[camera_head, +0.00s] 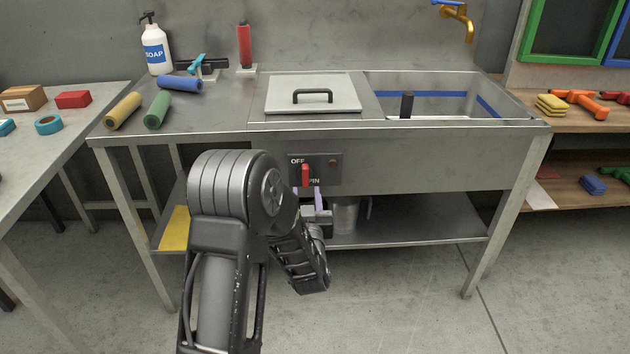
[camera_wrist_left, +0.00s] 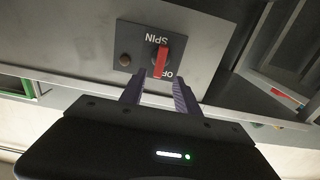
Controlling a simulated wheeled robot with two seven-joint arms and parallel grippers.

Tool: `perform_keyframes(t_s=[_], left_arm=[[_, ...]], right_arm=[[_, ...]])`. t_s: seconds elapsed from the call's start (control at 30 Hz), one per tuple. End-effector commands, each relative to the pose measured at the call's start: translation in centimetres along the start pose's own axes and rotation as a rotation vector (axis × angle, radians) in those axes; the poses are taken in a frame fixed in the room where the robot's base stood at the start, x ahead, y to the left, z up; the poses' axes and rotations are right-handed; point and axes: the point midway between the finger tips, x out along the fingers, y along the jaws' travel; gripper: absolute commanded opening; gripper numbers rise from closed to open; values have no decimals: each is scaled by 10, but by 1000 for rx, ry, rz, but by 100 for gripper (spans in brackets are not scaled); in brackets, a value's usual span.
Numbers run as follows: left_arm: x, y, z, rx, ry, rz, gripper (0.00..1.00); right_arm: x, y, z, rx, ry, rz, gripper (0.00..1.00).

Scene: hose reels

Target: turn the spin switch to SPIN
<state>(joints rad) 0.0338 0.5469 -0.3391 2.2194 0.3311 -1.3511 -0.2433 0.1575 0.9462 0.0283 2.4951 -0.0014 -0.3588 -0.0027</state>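The spin switch is a red lever (camera_head: 306,174) on a dark plate (camera_head: 328,160) on the sink unit's front, with OFF at the upper left and SPIN below. My left gripper (camera_head: 308,193) is just below the lever. In the left wrist view its fingers (camera_wrist_left: 159,78) are apart, on either side of the lever's near end, with gaps showing. My right gripper is not in view.
A lid with a black handle (camera_head: 312,97) lies on the steel counter, left of an open basin (camera_head: 450,106). A metal pot (camera_head: 347,216) stands on the shelf below. A round brown button (camera_wrist_left: 125,59) sits beside the switch. Soap and coloured rolls are at the back left.

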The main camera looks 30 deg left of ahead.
Motion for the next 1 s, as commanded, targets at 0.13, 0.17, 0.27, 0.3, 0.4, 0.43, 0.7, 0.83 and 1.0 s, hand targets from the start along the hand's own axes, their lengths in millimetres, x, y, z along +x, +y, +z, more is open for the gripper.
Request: perform_keyframes(t_s=[0.13,0.17,0.27,0.3,0.4,0.43,0.7,0.83,1.0], left_arm=[[0,1,1,0,-2,2,38],[0,1,1,-1,-2,2,38],[4,1,1,-1,-2,2,38],[6,1,1,-1,-2,2,38],[17,1,1,-1,-2,2,38],[21,1,2,0,-3,3,38],[62,1,2,-1,-2,2,38],[74,1,2,0,-3,3,38],[78,1,2,0,-4,3,38]], right_arm=[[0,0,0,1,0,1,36],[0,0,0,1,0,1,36],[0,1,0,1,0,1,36],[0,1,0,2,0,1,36],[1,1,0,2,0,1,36],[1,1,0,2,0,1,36],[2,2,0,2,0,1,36],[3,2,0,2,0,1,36],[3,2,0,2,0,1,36]])
